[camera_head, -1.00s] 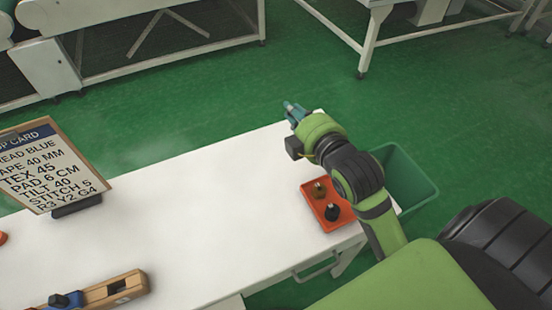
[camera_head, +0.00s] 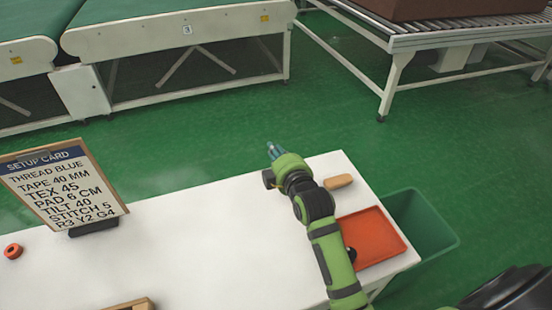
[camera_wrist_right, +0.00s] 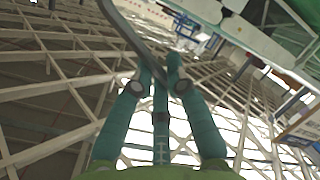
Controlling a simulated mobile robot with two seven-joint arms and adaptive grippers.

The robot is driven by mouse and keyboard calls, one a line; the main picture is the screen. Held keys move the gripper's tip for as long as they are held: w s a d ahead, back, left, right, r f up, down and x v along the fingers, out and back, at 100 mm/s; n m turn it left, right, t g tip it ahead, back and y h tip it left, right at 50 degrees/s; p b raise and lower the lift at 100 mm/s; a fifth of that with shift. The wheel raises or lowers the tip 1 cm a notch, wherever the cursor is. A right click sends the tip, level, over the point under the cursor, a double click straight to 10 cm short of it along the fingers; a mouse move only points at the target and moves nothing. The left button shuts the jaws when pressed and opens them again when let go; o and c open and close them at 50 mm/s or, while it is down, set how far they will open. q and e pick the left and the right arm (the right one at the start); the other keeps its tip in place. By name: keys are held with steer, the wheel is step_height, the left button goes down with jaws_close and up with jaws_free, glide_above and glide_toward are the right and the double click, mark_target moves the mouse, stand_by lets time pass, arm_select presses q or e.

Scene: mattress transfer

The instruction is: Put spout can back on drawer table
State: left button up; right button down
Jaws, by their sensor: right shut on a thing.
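My right gripper (camera_head: 274,151) is above the far edge of the white table (camera_head: 200,230), its teal fingers pointing away. In the right wrist view, the gripper (camera_wrist_right: 160,80) is shut on a thin, dark grey, curved piece (camera_wrist_right: 130,30) that runs up out of the frame. It may be part of the spout can, but the can's body is not clearly seen. In the head view, what the gripper holds is too small to tell. My left gripper is not in view.
A red tray (camera_head: 372,238) with a dark item at its left edge, a wooden piece (camera_head: 338,181), a setup card (camera_head: 65,185) and an orange roll (camera_head: 13,251) are on the table. A green bin (camera_head: 430,235) stands right. The table's middle is clear.

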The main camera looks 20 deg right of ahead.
steer(key=shift+f, duration=1.3)
steer(key=c, duration=1.2)
jaws_free()
steer(key=shift+s, duration=0.1)
steer(key=shift+c, duration=0.2)
steer(key=v, duration=1.2)
steer(key=shift+b, duration=0.45)
